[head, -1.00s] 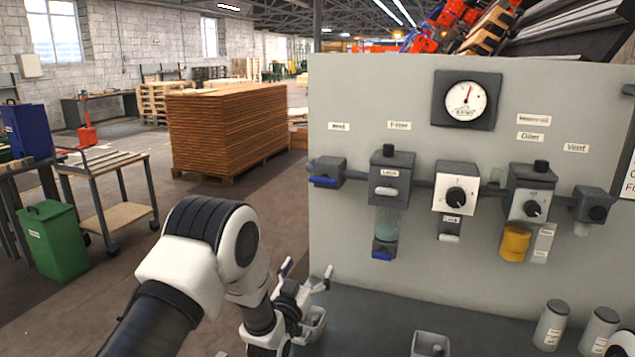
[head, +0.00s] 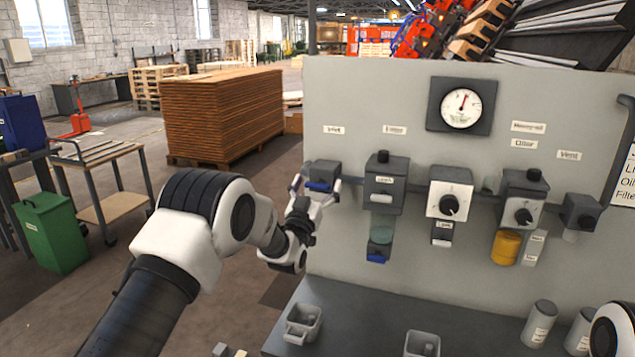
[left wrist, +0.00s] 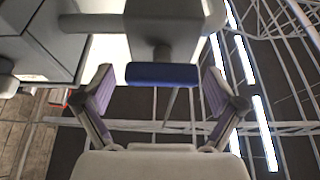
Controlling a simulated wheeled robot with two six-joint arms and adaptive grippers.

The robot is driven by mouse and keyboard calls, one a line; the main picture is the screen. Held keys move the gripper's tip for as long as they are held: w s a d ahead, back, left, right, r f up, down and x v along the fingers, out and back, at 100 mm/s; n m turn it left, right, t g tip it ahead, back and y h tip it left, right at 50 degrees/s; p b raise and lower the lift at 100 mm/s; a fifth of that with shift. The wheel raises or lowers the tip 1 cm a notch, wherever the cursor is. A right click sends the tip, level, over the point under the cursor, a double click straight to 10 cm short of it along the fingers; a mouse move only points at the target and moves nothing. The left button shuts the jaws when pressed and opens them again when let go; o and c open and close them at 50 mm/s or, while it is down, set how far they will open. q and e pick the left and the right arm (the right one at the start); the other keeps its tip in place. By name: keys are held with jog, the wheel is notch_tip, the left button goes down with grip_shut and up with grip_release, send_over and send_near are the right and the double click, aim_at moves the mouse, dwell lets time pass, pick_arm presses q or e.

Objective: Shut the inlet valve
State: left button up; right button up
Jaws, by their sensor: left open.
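The inlet valve is a grey block (head: 323,170) at the left edge of the grey panel, under a label that appears to read Inlet (head: 334,130). Its blue handle (head: 318,186) lies crosswise beneath the block. My left gripper (head: 317,190) is open just below the valve, its fingers to either side of the handle. In the left wrist view the blue handle (left wrist: 162,74) lies between the two spread fingers (left wrist: 160,92), with gaps at both ends. Part of my right arm shows at the lower right edge; its gripper is out of the picture.
To the right on the panel are a filter unit (head: 384,185) with a blue lower tap, a regulator knob (head: 449,203), an oiler (head: 507,246) and a gauge (head: 461,108). Two open bins (head: 303,323) and grey cylinders (head: 540,322) stand on the shelf below.

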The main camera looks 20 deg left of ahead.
pick_arm(q)
jog(key=shift+w+a+f, duration=0.1)
jog(key=shift+w+f, duration=0.05)
jog(key=shift+f, duration=0.05)
jog(key=c, duration=1.2)
jog(key=shift+o, duration=0.2)
